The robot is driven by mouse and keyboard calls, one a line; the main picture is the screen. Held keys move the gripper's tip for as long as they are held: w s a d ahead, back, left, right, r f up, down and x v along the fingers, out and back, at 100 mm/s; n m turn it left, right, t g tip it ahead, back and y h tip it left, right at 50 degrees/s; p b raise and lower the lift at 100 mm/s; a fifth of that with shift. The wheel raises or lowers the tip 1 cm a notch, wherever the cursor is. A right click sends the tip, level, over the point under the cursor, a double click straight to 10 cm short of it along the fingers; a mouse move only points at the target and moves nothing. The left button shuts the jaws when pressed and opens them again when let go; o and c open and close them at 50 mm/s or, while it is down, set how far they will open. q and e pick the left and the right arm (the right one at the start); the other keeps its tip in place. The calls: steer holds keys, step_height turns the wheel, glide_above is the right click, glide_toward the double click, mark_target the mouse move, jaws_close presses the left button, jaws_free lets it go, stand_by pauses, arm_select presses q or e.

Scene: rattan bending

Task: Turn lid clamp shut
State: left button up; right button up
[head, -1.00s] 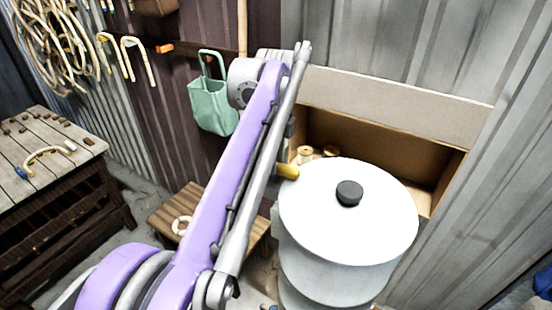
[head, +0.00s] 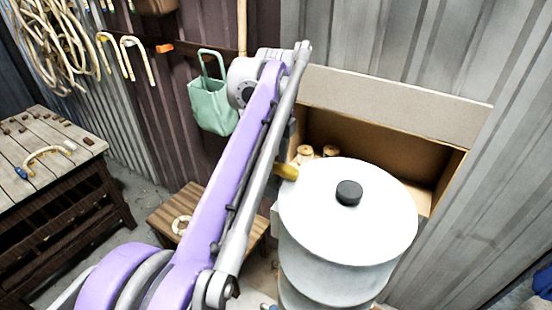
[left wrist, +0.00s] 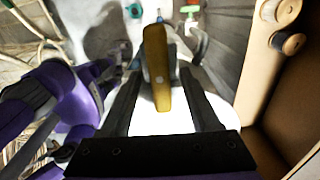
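The white steam drum (head: 335,260) stands right of centre in the head view, with a round white lid (head: 350,225) and a black knob (head: 349,192) on top. The yellow clamp handle (head: 287,172) shows at the lid's left edge. In the left wrist view, the clamp handle (left wrist: 160,75) stands between the two dark fingers of my left gripper (left wrist: 161,75). Gaps show on both sides of the handle, so the fingers look open around it. My left forearm hides part of the drum's left side in the head view. My right gripper is not in view.
An open cardboard-brown box (head: 400,98) with small spools (head: 305,152) is behind the drum. A low wooden stool (head: 163,217) and a workbench (head: 50,190) are at the left. A green bag (head: 212,107) hangs on the wall.

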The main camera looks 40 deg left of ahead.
mark_target(276, 164)
arm_select(q)
step_height(276, 164, up, 11)
stand_by(0.7)
steer(key=shift+f, duration=0.15)
stand_by(0.3)
